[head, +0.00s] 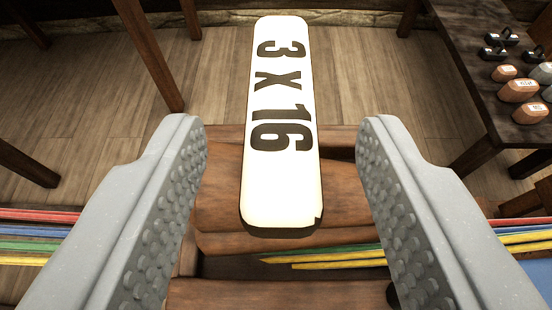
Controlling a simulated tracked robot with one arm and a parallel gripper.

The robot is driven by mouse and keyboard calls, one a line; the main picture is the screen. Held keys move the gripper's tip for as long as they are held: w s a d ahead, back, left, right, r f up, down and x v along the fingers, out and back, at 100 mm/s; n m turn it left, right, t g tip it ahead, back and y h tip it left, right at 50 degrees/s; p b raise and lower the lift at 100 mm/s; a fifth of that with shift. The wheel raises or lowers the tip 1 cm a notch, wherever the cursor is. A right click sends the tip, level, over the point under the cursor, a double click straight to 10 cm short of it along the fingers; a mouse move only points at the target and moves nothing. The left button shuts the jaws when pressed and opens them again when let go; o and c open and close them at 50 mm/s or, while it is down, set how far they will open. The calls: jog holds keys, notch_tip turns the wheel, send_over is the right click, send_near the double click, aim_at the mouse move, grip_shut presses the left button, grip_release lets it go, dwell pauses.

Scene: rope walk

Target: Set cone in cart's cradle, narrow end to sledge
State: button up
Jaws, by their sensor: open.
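My gripper (282,135) is open, its two grey studded fingers wide apart to left and right. Between and beyond them is reddish-brown wood (222,190) in several pieces, with dark gaps between. I cannot tell which of it is the cone and which is the cart or its cradle. A white plate marked "3 X 16" (281,190) covers the middle of this wood. Neither finger visibly touches the wood or the plate. I cannot make out the sledge or a narrow end.
Coloured strands (36,228) run in from the left; more yellow strands (335,257) lie right of centre and beyond the right finger. A dark table (466,118) at the right bears several weight-like blocks (519,90). Dark wooden legs (150,52) stand at the left. Plank floor (345,75) lies clear beyond.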

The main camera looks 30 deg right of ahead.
jog(key=v, duration=0.7)
jog(key=a+r+n+t+y, duration=0.2)
jog(key=a+r+n+y, duration=0.25)
jog(key=a+r, duration=1.05)
jog(key=s+r+n+t+y, duration=0.1)
jog(key=s+r, duration=0.5)
jog(key=r, duration=0.4)
jog(key=s+r+n+t+y, duration=0.1)
jog(key=s+r+y, duration=0.1)
jog(key=s+r, duration=0.4)
notch_tip(320, 180, up, 5)
jog(key=shift+s+d+f, duration=0.1)
jog(key=shift+s+d, duration=0.3)
jog(key=shift+d, duration=0.05)
